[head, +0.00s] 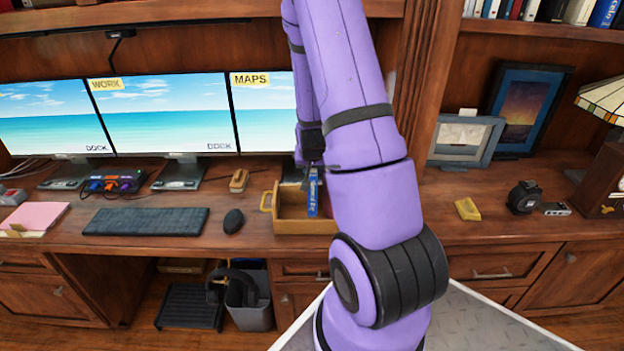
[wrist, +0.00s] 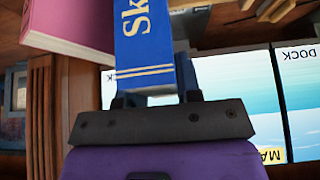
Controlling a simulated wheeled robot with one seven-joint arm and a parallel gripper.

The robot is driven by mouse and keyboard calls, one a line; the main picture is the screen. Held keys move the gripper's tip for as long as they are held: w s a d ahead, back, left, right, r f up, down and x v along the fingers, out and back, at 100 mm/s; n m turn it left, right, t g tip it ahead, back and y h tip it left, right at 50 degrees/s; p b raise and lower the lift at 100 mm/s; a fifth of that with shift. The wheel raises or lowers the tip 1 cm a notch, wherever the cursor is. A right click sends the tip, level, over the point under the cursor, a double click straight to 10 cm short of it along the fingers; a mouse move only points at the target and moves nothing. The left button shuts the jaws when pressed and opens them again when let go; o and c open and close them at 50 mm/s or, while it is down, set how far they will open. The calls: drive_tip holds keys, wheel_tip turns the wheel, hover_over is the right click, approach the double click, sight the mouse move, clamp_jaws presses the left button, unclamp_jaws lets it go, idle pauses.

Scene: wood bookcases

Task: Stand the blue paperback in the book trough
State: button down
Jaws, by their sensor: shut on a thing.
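The blue paperback (head: 313,193) is upright in the head view, at the wooden book trough (head: 290,226), with its lower end among the trough's walls. I cannot tell whether it touches the trough floor. In the wrist view the blue paperback (wrist: 146,45) shows pale lettering and stripes on its spine. My gripper (head: 313,166) is shut on the top end of the book; in the wrist view my gripper (wrist: 152,98) has a finger on each side of it. My arm hides the trough's right part.
A pink-covered book (wrist: 75,28) is beside the paperback in the wrist view. A mouse (head: 233,221) and keyboard (head: 146,221) lie left of the trough. Monitors (head: 170,115) stand behind.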

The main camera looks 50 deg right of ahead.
sight(312, 194)
drive_tip(key=shift+f, duration=2.4)
drive_tip(key=c, duration=0.8)
unclamp_jaws()
